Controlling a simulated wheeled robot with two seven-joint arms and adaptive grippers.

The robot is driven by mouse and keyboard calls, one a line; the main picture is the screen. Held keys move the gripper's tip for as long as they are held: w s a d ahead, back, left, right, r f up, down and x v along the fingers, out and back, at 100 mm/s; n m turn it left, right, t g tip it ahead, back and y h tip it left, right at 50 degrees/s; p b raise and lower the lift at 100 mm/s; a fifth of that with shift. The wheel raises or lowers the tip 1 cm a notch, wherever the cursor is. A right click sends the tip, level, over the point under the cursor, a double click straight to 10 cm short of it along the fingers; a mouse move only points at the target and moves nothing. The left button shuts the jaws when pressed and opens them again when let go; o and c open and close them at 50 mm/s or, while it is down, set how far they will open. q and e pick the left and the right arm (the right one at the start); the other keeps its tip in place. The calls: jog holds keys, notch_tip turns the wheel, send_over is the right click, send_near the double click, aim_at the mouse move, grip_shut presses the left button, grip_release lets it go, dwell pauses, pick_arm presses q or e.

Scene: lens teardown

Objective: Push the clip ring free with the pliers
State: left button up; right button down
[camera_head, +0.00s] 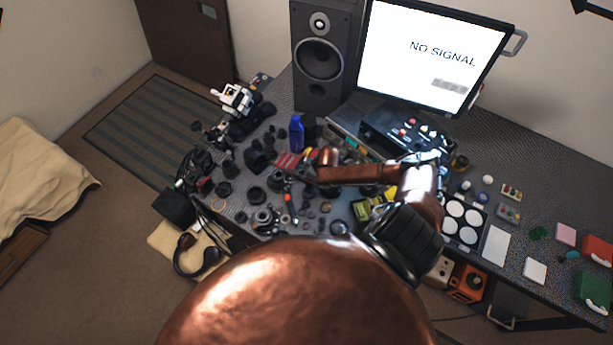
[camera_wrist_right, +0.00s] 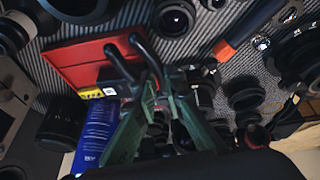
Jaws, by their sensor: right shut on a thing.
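My right arm reaches left over the cluttered bench, and its gripper (camera_head: 313,166) is low among the parts, small and partly hidden in the head view. In the right wrist view the gripper (camera_wrist_right: 155,100) is shut on what look like the pliers, whose two dark prongs (camera_wrist_right: 119,62) stick out past the jaws over a red box. The prongs are a little apart. The clip ring is not distinguishable among the dark lens parts. My left gripper is not in view.
A blue bottle (camera_head: 296,133) stands close behind the right gripper. The red box (camera_wrist_right: 85,62) lies under the prongs. Dark lens parts (camera_head: 262,218) crowd around. A speaker (camera_head: 322,60) and monitor (camera_head: 435,50) stand behind. The bench is clearer at far right.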

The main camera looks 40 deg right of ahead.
aim_at(300, 171)
jog(key=shift+w+a+f+b, duration=0.15)
jog(key=shift+w+a+b, duration=0.05)
jog(key=shift+w+b, duration=0.45)
jog(key=shift+w+d+n+b, duration=0.15)
jog(key=shift+w+n+b, duration=0.25)
jog(key=shift+w+b, duration=0.5)
jog(key=shift+w+d+n+y+b, duration=0.25)
jog(key=shift+w+n+y+b, duration=0.4)
jog(key=shift+b, duration=1.55)
jog(key=shift+w+n+b, duration=0.75)
jog(key=shift+w+b, duration=0.05)
jog(key=shift+w+a+n+g+y+b, duration=0.15)
jog(key=shift+w+n+g+y+b, duration=0.25)
jog(key=shift+w+n+b, duration=0.45)
jog(key=shift+s, duration=0.25)
jog(key=shift+s+d, duration=0.45)
jog(key=shift+d, duration=0.25)
